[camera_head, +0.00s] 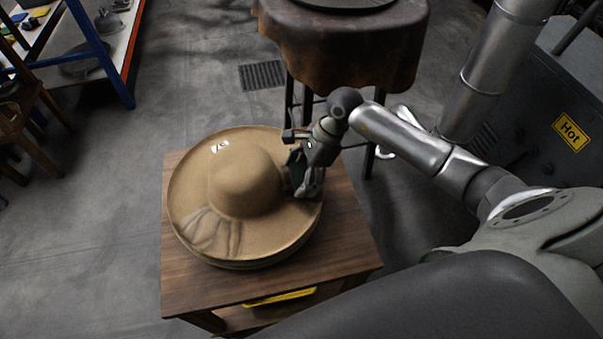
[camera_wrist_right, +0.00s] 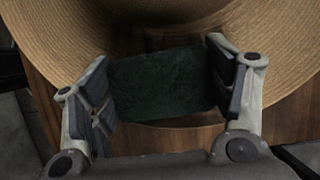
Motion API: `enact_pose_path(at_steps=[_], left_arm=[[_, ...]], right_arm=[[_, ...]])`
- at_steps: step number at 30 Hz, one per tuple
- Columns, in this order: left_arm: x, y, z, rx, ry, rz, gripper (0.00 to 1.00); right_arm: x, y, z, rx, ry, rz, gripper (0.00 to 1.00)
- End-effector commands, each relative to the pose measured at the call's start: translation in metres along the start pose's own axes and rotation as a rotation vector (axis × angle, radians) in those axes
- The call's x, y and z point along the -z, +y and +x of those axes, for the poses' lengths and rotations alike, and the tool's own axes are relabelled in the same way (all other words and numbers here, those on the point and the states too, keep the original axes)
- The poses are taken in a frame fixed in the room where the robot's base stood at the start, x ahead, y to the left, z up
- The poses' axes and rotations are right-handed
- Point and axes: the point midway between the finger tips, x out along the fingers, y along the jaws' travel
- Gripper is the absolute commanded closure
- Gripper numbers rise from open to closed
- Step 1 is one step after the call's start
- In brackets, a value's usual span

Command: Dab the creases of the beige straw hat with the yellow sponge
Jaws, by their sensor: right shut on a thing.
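The beige straw hat (camera_head: 247,180) sits brim-down on a small wooden table, its crown up. Creases (camera_head: 210,232) fan across the brim at the lower left of the hat. My right gripper (camera_head: 303,178) is over the right side of the brim, beside the crown and away from the creases. In the right wrist view its two fingers are shut on a dark green pad-like block (camera_wrist_right: 163,84), seemingly the sponge's scouring face; no yellow shows on it. The brim (camera_wrist_right: 50,35) lies just beyond. I cannot tell whether the block touches the hat. My left gripper is out of view.
The wooden table (camera_head: 178,290) has a yellow-edged item (camera_head: 280,297) on its lower shelf. A round stand with a brown leather cover (camera_head: 345,45) is behind. A grey machine with a "Hot" sign (camera_head: 571,131) stands at the right.

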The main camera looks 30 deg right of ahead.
Motion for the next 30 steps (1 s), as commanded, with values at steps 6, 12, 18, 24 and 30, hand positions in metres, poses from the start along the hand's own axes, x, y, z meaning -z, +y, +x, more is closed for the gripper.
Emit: enact_pose_path(at_steps=[6,12,18,24,30], left_arm=[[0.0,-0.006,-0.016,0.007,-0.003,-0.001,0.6],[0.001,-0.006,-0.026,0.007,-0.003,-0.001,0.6],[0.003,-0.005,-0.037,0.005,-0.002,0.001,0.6],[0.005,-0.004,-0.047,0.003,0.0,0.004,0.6],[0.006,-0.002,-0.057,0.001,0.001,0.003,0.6]], right_arm=[[-0.01,-0.001,-0.023,0.002,-0.001,-0.003,0.44],[-0.017,-0.001,-0.04,0.004,0.0,-0.002,0.44],[-0.025,-0.001,-0.056,0.003,-0.001,-0.003,0.44],[-0.032,-0.001,-0.073,0.005,-0.001,-0.002,0.44],[-0.039,-0.001,-0.089,0.004,-0.001,-0.002,0.44]])
